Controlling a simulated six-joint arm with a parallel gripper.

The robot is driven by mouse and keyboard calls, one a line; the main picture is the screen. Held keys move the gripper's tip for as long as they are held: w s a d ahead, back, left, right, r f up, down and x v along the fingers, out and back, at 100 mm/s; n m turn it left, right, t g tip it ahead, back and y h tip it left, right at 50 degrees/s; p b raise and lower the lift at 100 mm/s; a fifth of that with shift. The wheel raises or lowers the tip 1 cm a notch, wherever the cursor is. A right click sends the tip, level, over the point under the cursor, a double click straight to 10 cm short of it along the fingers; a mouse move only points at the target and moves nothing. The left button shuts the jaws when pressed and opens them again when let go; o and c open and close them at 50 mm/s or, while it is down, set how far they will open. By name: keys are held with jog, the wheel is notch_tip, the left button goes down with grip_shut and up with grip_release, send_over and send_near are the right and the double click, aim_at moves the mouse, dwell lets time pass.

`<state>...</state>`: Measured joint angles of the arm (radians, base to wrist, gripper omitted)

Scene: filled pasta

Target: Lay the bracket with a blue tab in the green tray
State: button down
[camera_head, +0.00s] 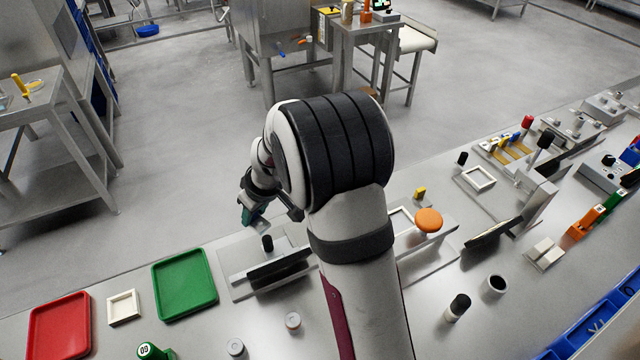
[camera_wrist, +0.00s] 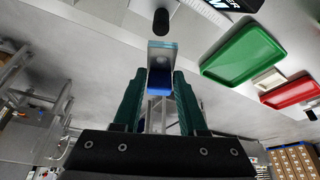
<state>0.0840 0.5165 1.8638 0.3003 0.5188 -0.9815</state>
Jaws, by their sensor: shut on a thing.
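The green tray (camera_head: 184,284) lies on the bench at the lower left of the head view and looks empty. It also shows at the upper right of the wrist view (camera_wrist: 244,56). My gripper (camera_wrist: 158,92) has teal fingers shut on the bracket (camera_wrist: 162,57), a pale grey plate with a blue tab (camera_wrist: 159,83). In the head view my gripper (camera_head: 252,214) is near the bench's far edge, up and to the right of the tray, and the bracket there is mostly hidden by the gripper and arm.
A red tray (camera_head: 60,327) and a small white square frame (camera_head: 124,307) lie left of the green tray. A fixture with a black knob (camera_head: 267,243) stands right of it. Small round parts (camera_head: 293,321) and a green-topped item (camera_head: 150,350) stand in front.

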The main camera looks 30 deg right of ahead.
jog(key=s+a+f+n+g+y, duration=0.1)
jog(key=s+a+n+g, duration=0.1)
jog(key=a+n, duration=0.4)
jog(key=s+a+f+n+g+y, duration=0.1)
jog(key=a+n, duration=0.6)
jog(key=a, duration=0.7)
jog(key=shift+s+a+g+y, duration=0.15)
jog(key=shift+s+g+y, duration=0.35)
jog(key=shift+s, duration=0.4)
jog(key=shift+f, duration=3.35)
jog(key=shift+f, duration=0.15)
jog(key=shift+f, duration=0.4)
jog(key=shift+c, duration=1.9)
grip_release()
jog(key=shift+r, duration=0.1)
